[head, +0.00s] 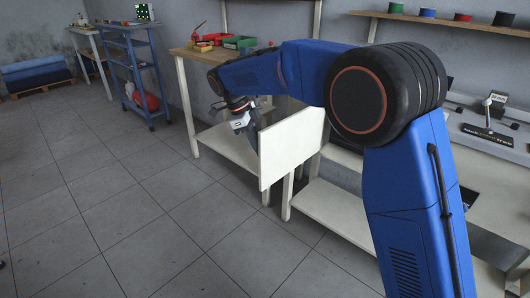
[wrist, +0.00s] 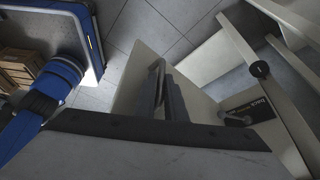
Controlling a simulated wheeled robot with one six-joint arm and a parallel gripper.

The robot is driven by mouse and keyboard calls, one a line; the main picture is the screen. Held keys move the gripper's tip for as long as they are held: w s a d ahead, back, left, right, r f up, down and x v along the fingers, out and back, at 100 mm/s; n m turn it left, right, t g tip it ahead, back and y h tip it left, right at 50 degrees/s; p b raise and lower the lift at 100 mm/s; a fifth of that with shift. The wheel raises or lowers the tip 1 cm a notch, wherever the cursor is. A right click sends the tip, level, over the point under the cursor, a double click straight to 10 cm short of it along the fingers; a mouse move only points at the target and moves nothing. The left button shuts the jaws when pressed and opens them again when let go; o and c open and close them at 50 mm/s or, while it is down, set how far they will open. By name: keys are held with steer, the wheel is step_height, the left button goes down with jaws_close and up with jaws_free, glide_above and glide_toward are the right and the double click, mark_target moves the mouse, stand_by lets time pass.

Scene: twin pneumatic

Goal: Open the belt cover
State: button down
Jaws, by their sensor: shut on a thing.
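The belt cover looks to be the plain cream panel (head: 292,146), standing upright and jutting out from the bench front over the floor. In the wrist view the cream panel (wrist: 133,68) lies behind the fingers. My gripper (head: 252,130) is at the panel's far side, partly hidden by the panel. In the wrist view my gripper (wrist: 163,90) is shut on what looks like a dark handle on the panel. The exact grip is hard to make out.
A wooden-topped bench (head: 205,56) with red and green bins (head: 239,42) stands behind my arm. A white lower shelf (head: 340,214) lies right of the panel. A blue shelf unit (head: 130,70) stands farther back. The tiled floor (head: 120,190) at left is clear.

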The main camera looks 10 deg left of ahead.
steer(key=shift+w+a, duration=0.1)
steer(key=shift+w, duration=0.1)
steer(key=c, duration=1.8)
jaws_free()
steer(key=shift+c, duration=0.2)
steer(key=shift+r, duration=0.15)
steer(key=v, duration=1.7)
